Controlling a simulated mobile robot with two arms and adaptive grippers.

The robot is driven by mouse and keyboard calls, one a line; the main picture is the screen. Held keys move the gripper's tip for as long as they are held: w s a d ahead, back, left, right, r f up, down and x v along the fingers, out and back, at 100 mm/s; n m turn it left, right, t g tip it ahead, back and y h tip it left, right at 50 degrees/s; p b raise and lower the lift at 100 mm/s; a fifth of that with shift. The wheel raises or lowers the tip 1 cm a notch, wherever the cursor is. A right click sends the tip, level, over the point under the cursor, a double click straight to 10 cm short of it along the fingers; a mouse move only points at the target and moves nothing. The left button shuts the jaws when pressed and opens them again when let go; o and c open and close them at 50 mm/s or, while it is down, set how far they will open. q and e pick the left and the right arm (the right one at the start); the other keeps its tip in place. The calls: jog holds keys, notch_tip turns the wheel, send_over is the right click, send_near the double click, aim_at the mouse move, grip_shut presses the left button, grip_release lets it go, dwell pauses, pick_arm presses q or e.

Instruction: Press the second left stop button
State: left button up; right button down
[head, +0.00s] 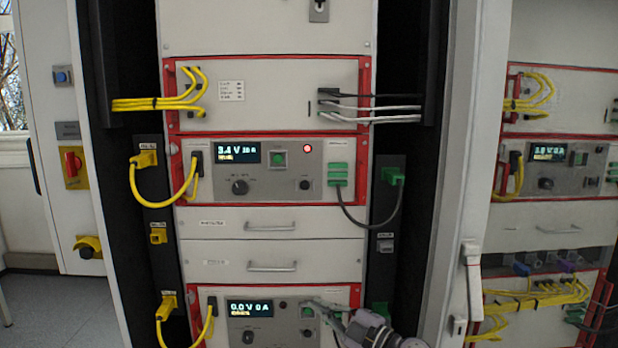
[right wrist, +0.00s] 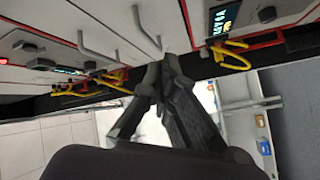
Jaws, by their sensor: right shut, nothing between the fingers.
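In the left rack, the lower cycler unit has a red frame and a display (head: 249,308) reading 0.0 V 0 A. A square green button (head: 307,313) is on its panel, partly behind my right gripper (head: 314,303). My right gripper is shut and empty, its tips at or just in front of the panel by this button; I cannot tell whether they touch. The upper unit has a lit display (head: 237,153), a green button (head: 279,159) and a glowing red light (head: 307,148). Which button is the stop is not legible. The shut fingers (right wrist: 162,62) also show in the right wrist view. My left gripper is not in view.
Two drawers with bar handles (head: 270,227) lie between the units. Yellow cables (head: 150,190) hang at the left and a green plug (head: 392,176) sits at the right. A second rack (head: 560,225) stands at the right.

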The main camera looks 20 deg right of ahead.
aim_at(309, 188)
jog(key=s+d+r+n, duration=0.1)
jog(key=r+n, duration=0.1)
jog(key=r, duration=0.6)
jog(key=s+d+r+n+h+p, duration=0.1)
jog(key=r, duration=0.8)
jog(key=s+d+r+n+h+p, duration=0.1)
jog(key=r+n, duration=0.1)
jog(key=r, duration=0.6)
jog(key=shift+s+d+r+n, duration=0.25)
jog(key=shift+s+r+n, duration=0.05)
jog(key=p+x, duration=0.1)
jog(key=x, duration=0.3)
jog(key=p+x, duration=0.2)
jog(key=x, duration=0.2)
jog(key=d+p+x, duration=0.1)
jog(key=p+x, duration=0.1)
jog(key=x, duration=0.1)
jog(key=shift+w+a, duration=0.1)
jog(key=shift+w, duration=0.6)
jog(key=shift+w+d+f, duration=0.1)
jog(key=shift+w+d, duration=0.25)
jog(key=shift+w, duration=0.5)
